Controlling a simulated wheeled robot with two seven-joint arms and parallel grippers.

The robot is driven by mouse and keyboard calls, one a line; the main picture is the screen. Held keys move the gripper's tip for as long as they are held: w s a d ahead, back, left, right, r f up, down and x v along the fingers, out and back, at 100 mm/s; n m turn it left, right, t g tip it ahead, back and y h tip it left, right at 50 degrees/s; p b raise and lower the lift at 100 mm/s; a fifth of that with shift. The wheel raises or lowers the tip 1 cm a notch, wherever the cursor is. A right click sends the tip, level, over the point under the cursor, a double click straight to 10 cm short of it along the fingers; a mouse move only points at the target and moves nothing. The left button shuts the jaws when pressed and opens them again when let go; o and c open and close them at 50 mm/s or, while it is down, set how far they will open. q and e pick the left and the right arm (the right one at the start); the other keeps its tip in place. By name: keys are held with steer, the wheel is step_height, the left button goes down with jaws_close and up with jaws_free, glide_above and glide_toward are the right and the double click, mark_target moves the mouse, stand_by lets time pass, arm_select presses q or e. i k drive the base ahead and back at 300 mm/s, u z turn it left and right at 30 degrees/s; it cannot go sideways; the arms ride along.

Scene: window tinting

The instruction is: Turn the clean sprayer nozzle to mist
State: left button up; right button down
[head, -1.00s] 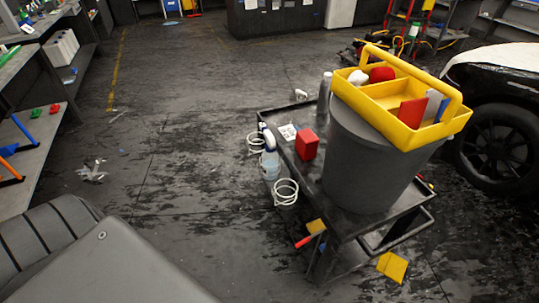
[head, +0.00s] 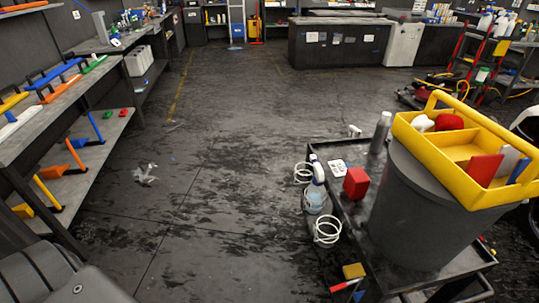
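I cannot tell from this view which sprayer is the clean one, and the nozzle settings are too small to read. Neither of my grippers is in view.
On the cart stand a grey bin (head: 420,225) with a yellow caddy (head: 460,148), a red block (head: 356,183) and a grey canister (head: 380,132). Shelves (head: 62,160) line the left wall. The floor (head: 220,150) left of the cart is mostly clear, with a crumpled scrap (head: 145,175).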

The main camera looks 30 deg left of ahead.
mark_target(316, 191)
steer(key=u, duration=1.7)
steer(key=i, duration=3.65)
steer(key=z, duration=3.6)
steer(key=i, duration=0.25)
steer(key=z, duration=0.4)
